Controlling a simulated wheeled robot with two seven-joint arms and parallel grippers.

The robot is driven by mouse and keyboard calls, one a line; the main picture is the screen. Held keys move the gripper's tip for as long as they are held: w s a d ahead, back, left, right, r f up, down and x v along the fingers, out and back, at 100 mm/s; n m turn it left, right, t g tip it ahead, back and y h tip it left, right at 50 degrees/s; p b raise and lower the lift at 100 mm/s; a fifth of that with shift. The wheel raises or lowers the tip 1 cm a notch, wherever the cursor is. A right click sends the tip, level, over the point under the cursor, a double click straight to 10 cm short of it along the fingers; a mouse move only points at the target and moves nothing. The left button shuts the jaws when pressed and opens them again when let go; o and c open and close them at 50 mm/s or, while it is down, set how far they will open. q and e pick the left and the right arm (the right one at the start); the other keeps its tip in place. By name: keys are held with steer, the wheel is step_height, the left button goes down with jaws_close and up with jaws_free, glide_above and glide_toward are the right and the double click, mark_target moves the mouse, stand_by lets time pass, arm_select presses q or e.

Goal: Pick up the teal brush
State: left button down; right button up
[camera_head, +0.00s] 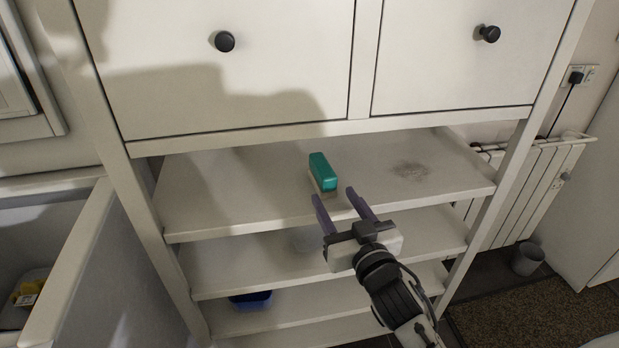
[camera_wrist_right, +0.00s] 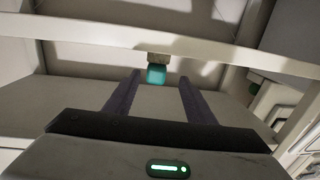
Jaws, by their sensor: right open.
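The teal brush (camera_head: 322,171) lies on the top open shelf (camera_head: 235,195) of the white cabinet, with its pale bristle side facing down. In the right wrist view the brush (camera_wrist_right: 156,75) appears beyond the fingertips, roughly centred between them. My right gripper (camera_head: 336,202) is open and empty, just in front of the brush and apart from it. It also shows in the right wrist view (camera_wrist_right: 160,80), with its two dark fingers spread. My left gripper is not in view.
Drawers with black knobs (camera_head: 224,41) close off the space above the shelf. A dark smudge (camera_head: 410,170) marks the shelf at right. A blue container (camera_head: 250,300) sits on a lower shelf. A radiator (camera_head: 520,185) and a grey bin (camera_head: 528,258) stand at right.

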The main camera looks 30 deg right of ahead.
mark_target(323, 164)
steer(key=w, duration=0.1)
steer(key=w+r, duration=0.1)
steer(key=w+d, duration=0.1)
steer(key=w, duration=0.1)
steer(key=shift+r, duration=0.25)
steer(key=shift+w+d+f, duration=0.15)
steer(key=shift+w+d, duration=0.05)
steer(key=shift+w, duration=0.9)
steer(key=shift+w+d+f, duration=0.15)
steer(key=shift+w+d, duration=0.1)
steer(key=shift+w, duration=0.8)
steer(key=shift+w+d+f, duration=0.15)
steer(key=shift+w+d, duration=0.05)
steer(key=shift+w, duration=0.9)
steer(key=c, duration=1.1)
steer(key=shift+r, duration=0.1)
steer(key=shift+r, duration=0.65)
step_height(323, 164, up, 2)
steer(key=shift+r+p, duration=0.2)
steer(key=shift+p, duration=0.25)
steer(key=s+a, duration=0.1)
steer(key=s, duration=0.5)
steer(key=s+a, duration=0.1)
steer(key=s, duration=0.5)
steer(key=s+a, duration=0.1)
steer(key=s, duration=0.4)
steer(key=shift+s+f, duration=0.2)
steer(key=shift+s, duration=0.2)
